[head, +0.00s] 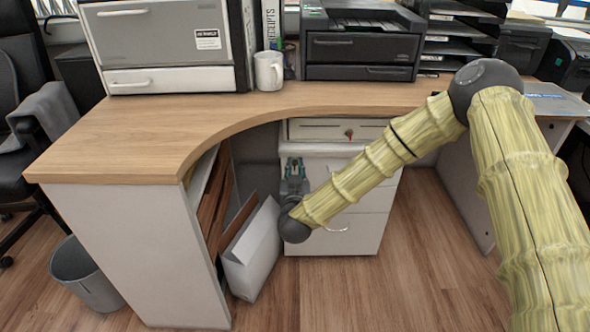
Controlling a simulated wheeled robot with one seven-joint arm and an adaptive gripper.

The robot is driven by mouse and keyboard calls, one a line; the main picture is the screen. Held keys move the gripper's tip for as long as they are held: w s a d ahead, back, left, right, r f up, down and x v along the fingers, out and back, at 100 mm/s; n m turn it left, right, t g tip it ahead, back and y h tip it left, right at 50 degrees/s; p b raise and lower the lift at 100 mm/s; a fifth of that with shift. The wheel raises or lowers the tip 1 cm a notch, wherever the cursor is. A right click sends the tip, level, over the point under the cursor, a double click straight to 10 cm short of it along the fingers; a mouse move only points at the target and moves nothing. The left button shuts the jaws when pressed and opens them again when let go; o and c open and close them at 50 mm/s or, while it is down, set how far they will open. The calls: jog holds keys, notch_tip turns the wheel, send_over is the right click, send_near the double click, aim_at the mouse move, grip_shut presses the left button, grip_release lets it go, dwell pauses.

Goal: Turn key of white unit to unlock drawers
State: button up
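The white drawer unit (364,232) stands under the desk, with its drawers closed as far as I can see. A small red key or knob (349,134) shows on the pale front panel just below the desktop, right of its middle. My gripper (293,163) is in front of the unit's left side, lower than the red key and left of it. Its fingers look apart and empty, though they are small in this view. My wrist and forearm hide part of the drawer fronts. A curved handle (336,229) shows below my forearm.
The curved wooden desktop (150,135) overhangs the unit. A white folder or box (252,250) stands on the floor left of my gripper. A mug (269,71) and a printer (360,45) stand on the desk. The floor (400,285) in front is clear.

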grip_shut()
jog(key=shift+r+m+p, duration=0.1)
jog(key=shift+m+p, duration=0.25)
jog(key=shift+m, duration=0.05)
jog(key=m+p, duration=0.1)
jog(key=m, duration=0.2)
jog(key=shift+d+p, duration=0.2)
jog(key=shift+p, duration=0.1)
jog(key=shift+d+f+m+p, duration=0.2)
jog(key=shift+m+p, duration=0.15)
jog(key=shift+m, duration=1.9)
jog(key=shift+d+f+m+p, duration=0.1)
jog(key=shift+f+m+p, duration=0.25)
jog(key=shift+m, duration=1.85)
jog(key=shift+d+f+m+p, duration=0.15)
jog(key=shift+m+p, duration=0.25)
jog(key=shift+m, duration=1.85)
